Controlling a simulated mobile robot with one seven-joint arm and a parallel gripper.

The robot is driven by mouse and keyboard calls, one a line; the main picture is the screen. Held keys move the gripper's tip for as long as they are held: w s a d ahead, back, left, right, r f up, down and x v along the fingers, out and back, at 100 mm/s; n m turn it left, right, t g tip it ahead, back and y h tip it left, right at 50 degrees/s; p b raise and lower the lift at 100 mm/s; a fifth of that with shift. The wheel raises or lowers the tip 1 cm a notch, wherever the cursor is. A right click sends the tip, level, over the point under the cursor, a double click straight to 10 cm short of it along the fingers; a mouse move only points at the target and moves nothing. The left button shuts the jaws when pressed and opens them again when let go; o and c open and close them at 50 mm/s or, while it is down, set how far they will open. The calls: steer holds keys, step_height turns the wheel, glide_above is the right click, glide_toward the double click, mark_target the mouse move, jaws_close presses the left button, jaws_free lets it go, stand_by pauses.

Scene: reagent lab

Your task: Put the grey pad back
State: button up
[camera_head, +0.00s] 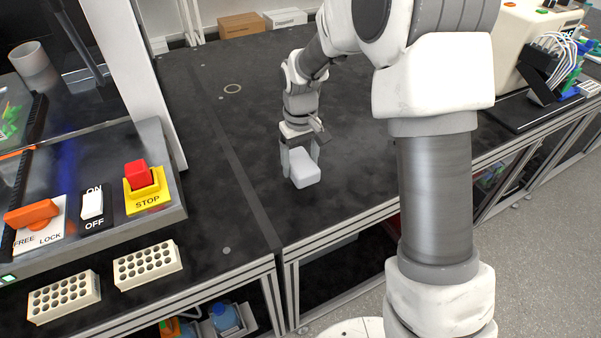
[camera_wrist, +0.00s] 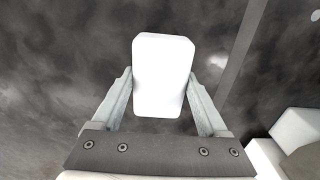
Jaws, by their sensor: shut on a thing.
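The grey pad (camera_head: 306,170) is a pale, nearly white block with rounded corners. My gripper (camera_head: 301,156) is pointed down over the black bench and is shut on the pad, one finger on each side. The wrist view shows the pad (camera_wrist: 163,75) upright in the picture between the two fingertips of my gripper (camera_wrist: 161,82). I cannot tell whether the pad touches the bench or hangs just above it.
The black bench top (camera_head: 245,125) is mostly clear around the pad. At left stands a machine with a red stop button (camera_head: 139,174) and an orange lever (camera_head: 32,214). Two white hole racks (camera_head: 147,265) lie at the front left. A cream device (camera_head: 530,40) stands at right.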

steer(key=shift+f, duration=1.8)
steer(key=shift+f+b, duration=0.2)
steer(key=shift+b, duration=0.15)
steer(key=o, duration=1.2)
steer(key=shift+r, duration=0.1)
